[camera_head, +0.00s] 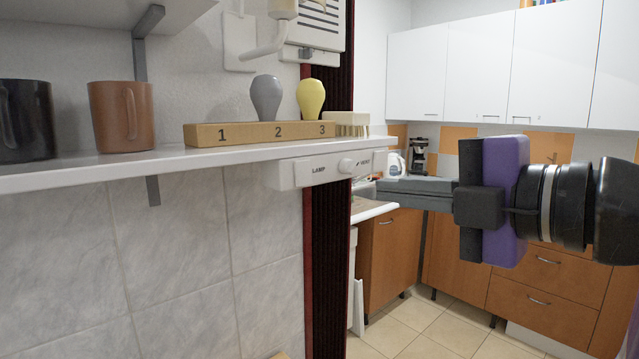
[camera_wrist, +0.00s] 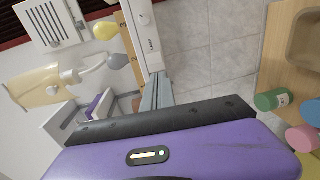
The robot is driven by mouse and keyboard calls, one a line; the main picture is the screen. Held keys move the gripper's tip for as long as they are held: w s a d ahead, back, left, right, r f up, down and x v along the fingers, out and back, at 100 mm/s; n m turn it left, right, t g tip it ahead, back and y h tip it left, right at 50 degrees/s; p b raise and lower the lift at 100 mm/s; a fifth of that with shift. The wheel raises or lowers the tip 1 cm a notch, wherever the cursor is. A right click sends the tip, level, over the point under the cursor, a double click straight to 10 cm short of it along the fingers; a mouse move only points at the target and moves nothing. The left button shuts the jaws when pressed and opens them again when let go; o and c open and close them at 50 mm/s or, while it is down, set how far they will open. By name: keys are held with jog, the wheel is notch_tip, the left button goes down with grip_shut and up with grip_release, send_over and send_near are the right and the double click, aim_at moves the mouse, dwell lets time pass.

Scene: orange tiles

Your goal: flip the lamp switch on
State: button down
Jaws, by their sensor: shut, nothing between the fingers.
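A white switch panel (camera_head: 300,174) is fixed under the front edge of the shelf. It bears the word LAMP, a round knob (camera_head: 346,165) and a second label that seems to read VENT. The panel also shows at the top of the wrist view (camera_wrist: 150,58). My gripper (camera_head: 380,186) is shut and empty, just right of the panel's right end in the head view. In the wrist view its fingers (camera_wrist: 157,92) point toward the panel's LAMP end. I cannot tell whether they touch it. A wall lamp with a cream shade (camera_wrist: 38,84) shows; whether it is lit is unclear.
The shelf (camera_head: 180,160) holds a black mug (camera_head: 25,125), a brown mug (camera_head: 122,118), a numbered wooden block (camera_head: 215,134) with grey (camera_head: 266,97) and yellow (camera_head: 311,98) bulbs, and a brush (camera_head: 348,122). Tiled wall (camera_head: 180,240) below the shelf is clear.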

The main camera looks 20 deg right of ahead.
jog(key=p, duration=0.7)
send_near(306, 184)
jog(key=x, duration=0.6)
jog(key=shift+w+a+r, duration=0.1)
jog(key=shift+w, duration=0.35)
jog(key=shift+b, duration=0.5)
